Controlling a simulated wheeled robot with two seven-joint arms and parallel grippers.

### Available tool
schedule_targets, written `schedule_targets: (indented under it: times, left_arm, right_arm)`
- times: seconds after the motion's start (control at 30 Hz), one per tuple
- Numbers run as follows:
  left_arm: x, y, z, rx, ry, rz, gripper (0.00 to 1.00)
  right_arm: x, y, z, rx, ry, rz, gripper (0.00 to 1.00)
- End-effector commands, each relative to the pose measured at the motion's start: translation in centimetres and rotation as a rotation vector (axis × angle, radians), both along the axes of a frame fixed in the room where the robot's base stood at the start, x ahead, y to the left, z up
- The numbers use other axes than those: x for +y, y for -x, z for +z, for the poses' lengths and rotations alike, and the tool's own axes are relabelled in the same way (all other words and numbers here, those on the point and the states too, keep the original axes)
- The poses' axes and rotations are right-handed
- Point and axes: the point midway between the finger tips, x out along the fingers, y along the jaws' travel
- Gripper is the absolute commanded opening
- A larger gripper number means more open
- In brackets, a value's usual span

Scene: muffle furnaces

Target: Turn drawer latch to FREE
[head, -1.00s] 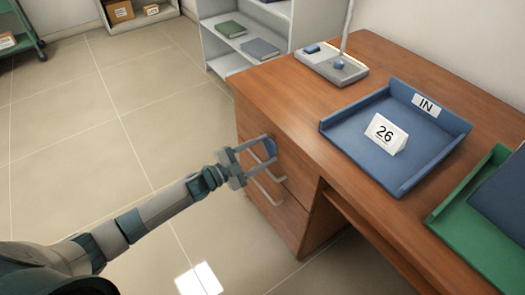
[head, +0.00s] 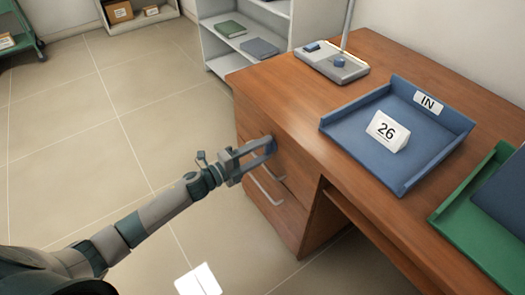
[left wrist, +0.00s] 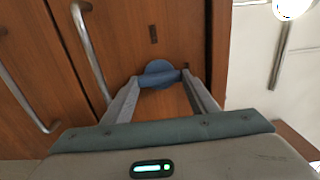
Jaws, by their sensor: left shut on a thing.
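The drawer latch is a round blue knob with a raised bar on the wooden drawer front, and it shows in the left wrist view (left wrist: 158,72). In the head view it (head: 271,147) is mostly hidden by my fingers. My left gripper (head: 268,146) is at the latch, its two fingers on either side of the knob's bar; it also shows in the left wrist view (left wrist: 161,82). The left gripper is shut on the latch. A small dark mark (left wrist: 153,34) is on the drawer front by the knob; any wording is too small to read. My right gripper is not in view.
Silver drawer handles (head: 266,190) stick out close to the gripper. The wooden desk (head: 290,95) carries a blue IN tray (head: 345,127) with a card reading 26, a green tray (head: 470,190) and a lamp base (head: 331,66).

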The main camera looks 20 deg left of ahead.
Motion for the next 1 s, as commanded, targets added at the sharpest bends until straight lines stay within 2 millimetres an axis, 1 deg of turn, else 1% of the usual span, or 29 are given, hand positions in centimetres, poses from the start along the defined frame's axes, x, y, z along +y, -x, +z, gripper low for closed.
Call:
schedule_targets:
  times: [0.43,0.47,0.5,0.53,0.87,1.0]
  left_arm:
    - [-0.05,0.06,-0.11,-0.007,-0.012,-0.001,0.31]
    - [-0.05,0.06,-0.12,-0.007,-0.012,-0.001,0.6]
    - [-0.05,0.06,-0.11,-0.007,-0.012,-0.001,0.7]
    - [-0.06,0.06,-0.11,-0.007,-0.012,-0.001,0.72]
    - [0.05,0.09,-0.05,-0.007,-0.01,0.0,0.72]
    - [0.43,0.55,-0.07,-0.007,-0.01,0.0,0.72]
  right_arm:
    - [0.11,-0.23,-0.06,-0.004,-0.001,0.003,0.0]
    - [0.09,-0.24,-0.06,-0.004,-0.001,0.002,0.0]
    - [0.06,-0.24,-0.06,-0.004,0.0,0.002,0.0]
    - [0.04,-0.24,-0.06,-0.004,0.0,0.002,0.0]
    - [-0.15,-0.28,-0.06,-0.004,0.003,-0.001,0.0]
    - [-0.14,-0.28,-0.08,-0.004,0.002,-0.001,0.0]
